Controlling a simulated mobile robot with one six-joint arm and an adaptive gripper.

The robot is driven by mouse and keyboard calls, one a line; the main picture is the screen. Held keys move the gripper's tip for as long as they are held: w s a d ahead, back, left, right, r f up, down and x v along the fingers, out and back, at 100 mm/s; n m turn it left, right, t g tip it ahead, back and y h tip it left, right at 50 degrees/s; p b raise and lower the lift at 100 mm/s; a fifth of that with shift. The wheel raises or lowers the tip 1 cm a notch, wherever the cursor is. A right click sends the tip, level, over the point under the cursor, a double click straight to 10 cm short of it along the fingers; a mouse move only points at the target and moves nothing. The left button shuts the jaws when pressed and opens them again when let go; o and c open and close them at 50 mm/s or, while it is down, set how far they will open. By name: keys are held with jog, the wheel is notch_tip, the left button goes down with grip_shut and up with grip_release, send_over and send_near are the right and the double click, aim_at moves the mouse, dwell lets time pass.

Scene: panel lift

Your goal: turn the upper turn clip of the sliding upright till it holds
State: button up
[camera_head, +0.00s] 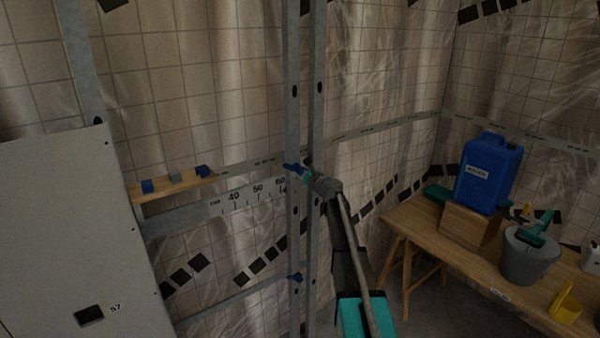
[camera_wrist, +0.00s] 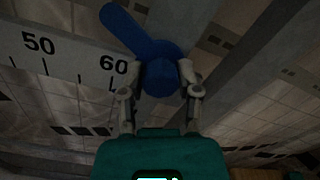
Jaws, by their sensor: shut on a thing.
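The sliding upright (camera_head: 293,110) is a grey metal profile standing beside a second grey profile. Its upper turn clip (camera_head: 292,167) is blue and sits at the height of the scale rail. In the wrist view the clip (camera_wrist: 158,62) has a round hub and a lever pointing to the upper left. My gripper (camera_head: 308,174) reaches the clip from the right. In the wrist view my gripper (camera_wrist: 163,76) is shut on the clip's hub, one finger on each side. A lower blue turn clip (camera_head: 295,277) sits further down the upright.
The scale rail (camera_head: 222,203) runs behind the clip; its 50 and 60 show in the wrist view. A pale panel (camera_head: 70,230) stands at left, beside a wooden ledge (camera_head: 165,190) with small blocks. A wooden bench (camera_head: 420,225) at right carries a blue canister (camera_head: 488,175) and a grey bucket (camera_head: 527,262).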

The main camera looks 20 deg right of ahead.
grip_shut()
jog(key=shift+n, duration=0.5)
jog(key=n, duration=0.3)
jog(key=shift+n, duration=0.4)
jog(key=n, duration=0.7)
jog(key=shift+a+f, duration=0.1)
jog(key=n, duration=0.6)
jog(key=shift+n, duration=0.3)
jog(key=n, duration=0.5)
jog(key=shift+f, duration=0.1)
jog(key=shift+n, duration=0.3)
